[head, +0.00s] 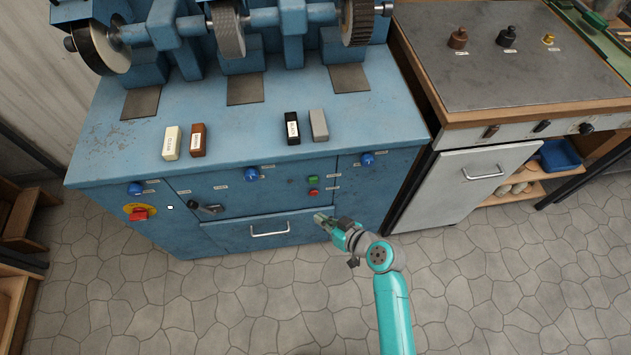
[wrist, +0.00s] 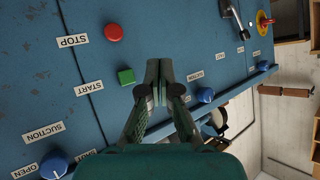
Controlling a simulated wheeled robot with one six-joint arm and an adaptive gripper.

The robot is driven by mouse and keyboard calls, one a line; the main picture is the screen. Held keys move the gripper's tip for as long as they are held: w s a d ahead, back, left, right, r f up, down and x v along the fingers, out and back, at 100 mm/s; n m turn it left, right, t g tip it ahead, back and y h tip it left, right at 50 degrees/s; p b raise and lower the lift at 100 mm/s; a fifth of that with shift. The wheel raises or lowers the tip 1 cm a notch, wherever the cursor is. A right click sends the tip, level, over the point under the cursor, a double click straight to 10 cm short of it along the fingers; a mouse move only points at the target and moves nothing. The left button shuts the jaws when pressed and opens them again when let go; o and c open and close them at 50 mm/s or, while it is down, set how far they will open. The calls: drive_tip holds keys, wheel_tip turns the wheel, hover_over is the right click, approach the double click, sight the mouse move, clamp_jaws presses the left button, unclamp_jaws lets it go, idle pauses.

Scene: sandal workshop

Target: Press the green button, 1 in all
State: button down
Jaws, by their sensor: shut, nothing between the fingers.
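The green button (head: 312,180) is a small square on the blue front panel of the machine, just above a red button (head: 313,192). In the wrist view the green button (wrist: 126,77) sits beside a START label, and the round red button (wrist: 113,32) sits by a STOP label. My gripper (head: 319,217) is shut and empty, below the two buttons in the head view. In the wrist view its closed fingertips (wrist: 158,64) show just right of the green button, not covering it. I cannot tell the gap between the fingertips and the panel.
Blue knobs (head: 252,174), a lever switch (head: 206,207) and a red rotary switch on a yellow plate (head: 138,212) stick out of the panel. A drawer handle (head: 270,230) is lower down. Small blocks lie on the top. The stone floor in front is clear.

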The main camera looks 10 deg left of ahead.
drive_tip(key=shift+w, duration=0.1)
drive_tip(key=w+a, duration=0.2)
drive_tip(key=w, duration=0.6)
drive_tip(key=shift+a, duration=0.25)
drive_tip(key=shift+w, duration=0.2)
idle(1.2)
drive_tip(key=shift+w+a, duration=0.15)
drive_tip(key=shift+w, duration=0.15)
drive_tip(key=shift+w+a, duration=0.1)
drive_tip(key=shift+w, duration=0.35)
idle(0.7)
drive_tip(key=shift+s, duration=0.1)
drive_tip(key=shift+s+d, duration=0.25)
drive_tip(key=shift+s, duration=0.5)
drive_tip(key=shift+s+d, duration=0.25)
drive_tip(key=shift+s, duration=0.55)
drive_tip(key=shift+s+d, duration=0.2)
drive_tip(key=shift+s, duration=0.6)
drive_tip(key=shift+s+d, duration=0.25)
drive_tip(key=shift+s, duration=0.55)
